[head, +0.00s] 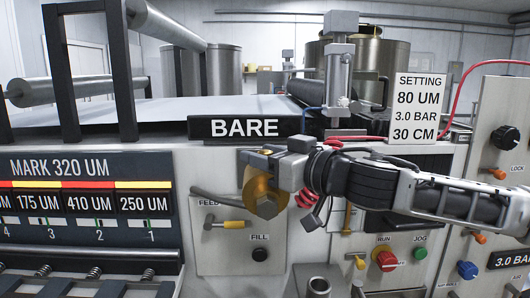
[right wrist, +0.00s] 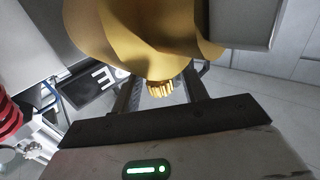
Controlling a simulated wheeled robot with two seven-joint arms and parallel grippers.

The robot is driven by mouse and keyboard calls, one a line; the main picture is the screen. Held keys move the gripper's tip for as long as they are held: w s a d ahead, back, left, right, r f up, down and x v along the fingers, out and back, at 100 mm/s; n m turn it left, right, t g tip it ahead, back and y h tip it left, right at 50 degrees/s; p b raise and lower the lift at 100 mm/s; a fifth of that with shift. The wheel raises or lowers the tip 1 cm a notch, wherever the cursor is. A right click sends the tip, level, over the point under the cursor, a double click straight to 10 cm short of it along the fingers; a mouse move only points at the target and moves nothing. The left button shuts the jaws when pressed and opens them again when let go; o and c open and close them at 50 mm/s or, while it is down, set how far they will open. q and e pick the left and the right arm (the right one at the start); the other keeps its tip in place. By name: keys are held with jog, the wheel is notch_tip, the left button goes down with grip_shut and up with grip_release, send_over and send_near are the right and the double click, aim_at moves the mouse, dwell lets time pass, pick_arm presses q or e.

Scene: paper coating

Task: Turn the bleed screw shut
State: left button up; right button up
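The bleed screw (right wrist: 160,88) is a small ribbed brass knob under a large rounded brass body (right wrist: 140,35) in the right wrist view. The brass body (head: 264,198) also shows in the head view on the machine's front panel, with a hex end facing me. My right gripper (head: 256,158) is at the top of this body and hides part of it. In the right wrist view, its dark fingers (right wrist: 161,97) stand on both sides of the screw with a visible gap each side. The screw itself is hidden in the head view. My left gripper is not in view.
A BARE sign (head: 245,127) is just above the gripper. A yellow-handled FEED lever (head: 228,225) and a black FILL button (head: 259,254) lie below left. A setting card (head: 416,107) and red RUN knob (head: 386,260) are to the right.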

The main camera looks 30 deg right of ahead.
grip_shut()
jog(key=c, duration=0.9)
grip_release()
jog(key=shift+r+h, duration=0.1)
jog(key=shift+h, duration=0.2)
